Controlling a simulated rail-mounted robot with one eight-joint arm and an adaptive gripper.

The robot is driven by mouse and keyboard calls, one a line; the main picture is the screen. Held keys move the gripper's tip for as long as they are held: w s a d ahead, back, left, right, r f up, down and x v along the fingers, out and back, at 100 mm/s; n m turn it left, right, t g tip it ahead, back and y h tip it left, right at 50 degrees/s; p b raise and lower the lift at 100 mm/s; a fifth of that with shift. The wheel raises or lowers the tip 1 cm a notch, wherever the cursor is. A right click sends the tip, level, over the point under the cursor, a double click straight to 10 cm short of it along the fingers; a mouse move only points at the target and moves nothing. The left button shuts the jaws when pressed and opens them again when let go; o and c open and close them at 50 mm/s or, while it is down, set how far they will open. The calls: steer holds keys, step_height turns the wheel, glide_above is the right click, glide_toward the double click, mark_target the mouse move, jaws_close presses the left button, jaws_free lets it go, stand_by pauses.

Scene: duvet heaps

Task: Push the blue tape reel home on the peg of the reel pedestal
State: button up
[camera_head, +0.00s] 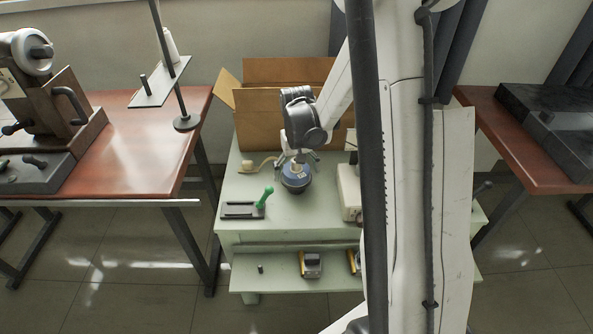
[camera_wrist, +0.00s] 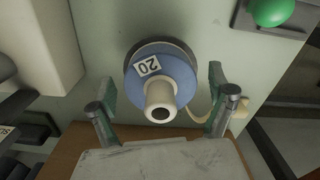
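The blue tape reel (camera_head: 294,172) is on the green bench, below my gripper (camera_head: 297,156). In the wrist view the reel (camera_wrist: 181,74) carries a white label reading 20, and a cream hollow tube (camera_wrist: 162,93) stands up from its middle. A dark round base (camera_wrist: 146,47), which looks like the reel pedestal, shows behind the reel's far edge. I cannot tell whether the reel is fully down on its peg. My gripper (camera_wrist: 163,92) is open, one finger on each side of the reel and tube, with visible gaps to both.
An open cardboard box (camera_head: 256,118) stands behind on the bench. A cream box (camera_head: 349,192) is close on the right. A lower shelf (camera_head: 280,272) holds small items.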

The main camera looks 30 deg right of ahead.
steer(key=shift+r, duration=0.1)
step_height(320, 180, up, 12)
stand_by(0.7)
stand_by(0.4)
steer(key=s+a+r+n+t+p, duration=0.3)
steer(key=s+a+r+t+p, duration=0.3)
steer(key=s+a+r, duration=1)
steer(key=shift+s+r+t+p, duration=0.3)
steer(key=shift+s+r+t, duration=0.25)
steer(key=shift+s, duration=0.65)
